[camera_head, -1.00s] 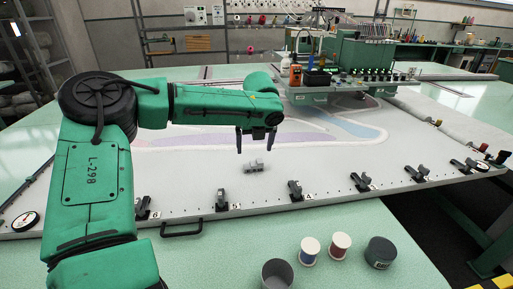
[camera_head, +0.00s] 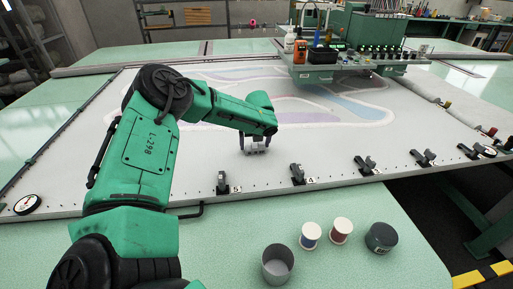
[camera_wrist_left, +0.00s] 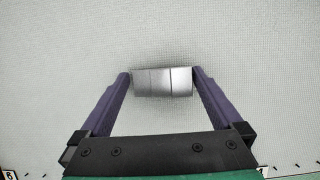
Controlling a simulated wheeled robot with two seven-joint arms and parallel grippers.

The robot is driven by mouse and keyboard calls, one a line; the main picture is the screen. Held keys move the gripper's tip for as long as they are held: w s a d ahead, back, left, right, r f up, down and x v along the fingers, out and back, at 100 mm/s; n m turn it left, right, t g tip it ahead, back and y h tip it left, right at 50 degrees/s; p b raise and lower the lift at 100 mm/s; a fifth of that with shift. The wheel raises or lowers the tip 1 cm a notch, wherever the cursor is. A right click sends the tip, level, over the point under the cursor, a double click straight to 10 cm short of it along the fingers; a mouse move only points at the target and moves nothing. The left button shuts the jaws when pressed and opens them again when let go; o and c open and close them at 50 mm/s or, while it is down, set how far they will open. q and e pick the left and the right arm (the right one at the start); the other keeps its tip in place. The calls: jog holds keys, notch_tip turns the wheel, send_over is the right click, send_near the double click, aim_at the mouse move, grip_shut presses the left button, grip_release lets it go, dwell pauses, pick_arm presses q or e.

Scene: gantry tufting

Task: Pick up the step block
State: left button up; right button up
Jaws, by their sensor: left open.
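The step block (camera_head: 255,148) is a small grey metal piece with stepped faces. It lies on the pale cloth of the frame bed (camera_head: 200,160). My left gripper (camera_head: 255,143) is lowered over it, pointing down, with its jaws open. In the left wrist view the step block (camera_wrist_left: 162,82) lies between the fingertips of my left gripper (camera_wrist_left: 160,74), one finger on each side. The fingertips are very close to its ends; I cannot tell whether they touch. My arm hides part of the cloth behind. My right gripper is not in view.
Black clamps (camera_head: 298,175) line the bed's near edge. The green tufting machine (camera_head: 362,40) stands at the back right.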

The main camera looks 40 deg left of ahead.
pick_arm(q)
jog(key=shift+f, duration=0.15)
jog(key=c, duration=1.4)
jog(key=shift+w, duration=0.1)
jog(key=shift+c, duration=0.2)
jog(key=shift+r, duration=0.2)
